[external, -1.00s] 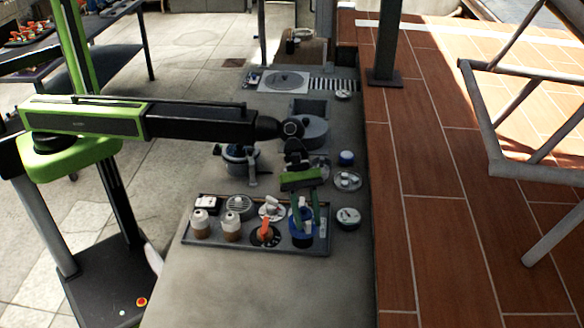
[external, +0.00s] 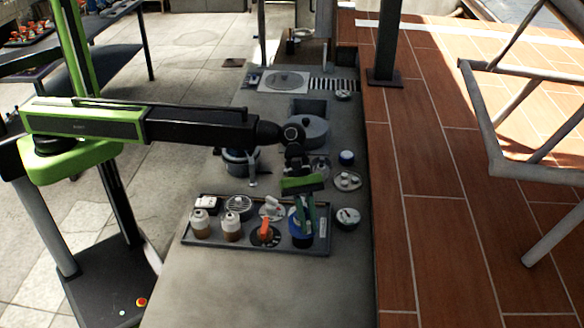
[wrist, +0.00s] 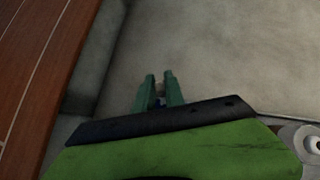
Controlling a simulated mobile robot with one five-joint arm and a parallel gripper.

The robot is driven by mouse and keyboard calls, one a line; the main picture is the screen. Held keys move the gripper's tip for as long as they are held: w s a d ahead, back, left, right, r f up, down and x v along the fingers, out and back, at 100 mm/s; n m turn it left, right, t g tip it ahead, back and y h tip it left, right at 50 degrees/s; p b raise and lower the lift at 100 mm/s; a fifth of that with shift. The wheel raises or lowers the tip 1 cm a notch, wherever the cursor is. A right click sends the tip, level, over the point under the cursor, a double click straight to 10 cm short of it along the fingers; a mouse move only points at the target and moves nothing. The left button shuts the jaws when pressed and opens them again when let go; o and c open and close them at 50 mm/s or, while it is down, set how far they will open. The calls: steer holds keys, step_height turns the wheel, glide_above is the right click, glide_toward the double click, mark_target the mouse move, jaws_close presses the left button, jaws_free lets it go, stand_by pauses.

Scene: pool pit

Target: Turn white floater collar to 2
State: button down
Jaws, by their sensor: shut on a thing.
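My gripper (external: 304,228) points down at the right end of the dark tray. Its green fingers are shut on the white upright part (external: 307,229) of a blue round fitting (external: 294,230). The fingers hide most of the white part. In the wrist view my gripper (wrist: 161,80) shows its two fingers close together, with only a small pale and bluish bit of the held thing between them. I take this white part for the floater collar, but cannot be sure. Its number marks are hidden or too small to read.
The tray (external: 215,245) also holds two white-topped brown bottles (external: 200,224), an orange-handled dial (external: 264,232) and a white-handled disc (external: 271,209). A round white-topped piece (external: 347,217) stands just right of the tray. The counter in front (external: 230,290) is clear.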

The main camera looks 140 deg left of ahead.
steer(key=shift+s+d+m+g+h, duration=0.4)
steer(key=shift+m+g+h, duration=0.3)
steer(key=shift+m, duration=0.65)
steer(key=shift+s+d+m+g+h, duration=0.35)
steer(key=shift+m+g+h, duration=0.35)
steer(key=shift+m, duration=0.6)
steer(key=shift+s+d+m+g+h, duration=0.4)
steer(key=shift+m+g+h, duration=0.3)
steer(key=shift+m, duration=0.65)
steer(key=c, duration=1.4)
jaws_free()
steer(key=shift+r, duration=0.1)
